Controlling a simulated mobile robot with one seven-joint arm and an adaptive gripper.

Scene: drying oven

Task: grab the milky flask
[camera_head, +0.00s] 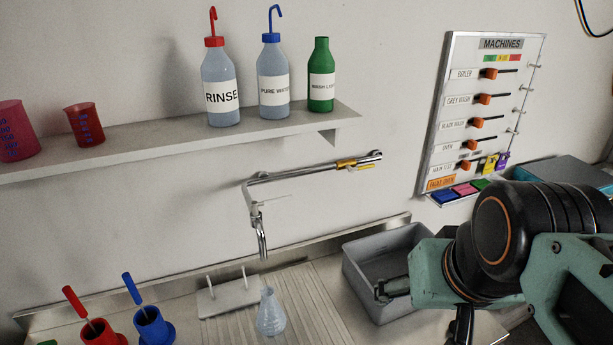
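The milky flask (271,316) is a pale, translucent conical flask. It stands upright on the ribbed draining surface, near the bottom middle of the head view. My gripper (393,289) is to the right of the flask and apart from it, in front of the grey basin. A dark finger points left toward the flask's side of the picture. The rest of the gripper is partly hidden by my own arm, so I cannot tell how far the fingers are apart. I see nothing held.
A grey basin (362,262) lies behind my gripper. A wall tap (262,240) hangs above and behind the flask. A pegged white stand (229,298) is just left of it; red (101,334) and blue (154,327) containers stand farther left. A shelf (170,135) holds bottles.

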